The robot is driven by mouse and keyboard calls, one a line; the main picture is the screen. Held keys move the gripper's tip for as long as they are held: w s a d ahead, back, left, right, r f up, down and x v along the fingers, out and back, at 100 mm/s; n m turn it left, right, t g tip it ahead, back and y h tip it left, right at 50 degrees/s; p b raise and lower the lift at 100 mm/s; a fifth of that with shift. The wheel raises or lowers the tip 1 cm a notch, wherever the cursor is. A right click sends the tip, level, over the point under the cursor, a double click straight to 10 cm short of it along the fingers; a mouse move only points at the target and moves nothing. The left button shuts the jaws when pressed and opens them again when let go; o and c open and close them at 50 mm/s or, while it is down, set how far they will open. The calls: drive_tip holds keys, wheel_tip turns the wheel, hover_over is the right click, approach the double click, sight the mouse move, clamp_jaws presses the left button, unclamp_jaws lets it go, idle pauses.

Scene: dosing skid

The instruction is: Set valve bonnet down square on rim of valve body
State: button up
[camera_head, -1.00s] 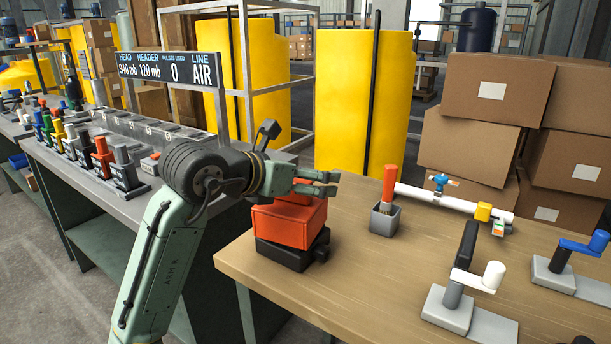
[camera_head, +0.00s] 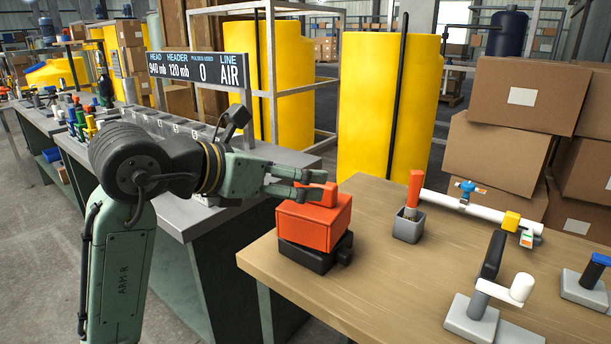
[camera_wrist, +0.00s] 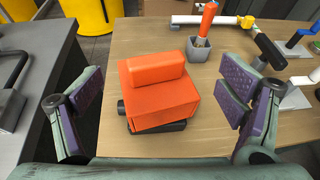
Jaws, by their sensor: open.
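The orange valve bonnet (camera_head: 316,226), a block with a raised bar on top, rests on the black valve body (camera_head: 312,258) near the table's left corner. The bonnet looks turned a little against the body, whose edge shows at the front and right. Most of the rim is hidden under the bonnet. My gripper (camera_head: 312,188) is open and empty at the height of the bonnet's top bar. In the wrist view the bonnet (camera_wrist: 163,98) lies between the two spread fingers, with gaps on both sides, and part of the black body (camera_wrist: 156,127) shows beneath.
A grey cup with an orange-handled tool (camera_head: 409,222) stands to the right. Behind it lies a white pipe with fittings (camera_head: 440,198). A crank fixture (camera_head: 483,310) stands at the front right. The wooden table (camera_head: 385,290) is clear between these. A grey bench (camera_head: 205,215) is left.

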drive_tip(key=shift+s+a+r, duration=0.1)
drive_tip(key=shift+s+a, duration=0.1)
drive_tip(key=shift+s, duration=0.05)
drive_tip(key=shift+c, duration=0.5)
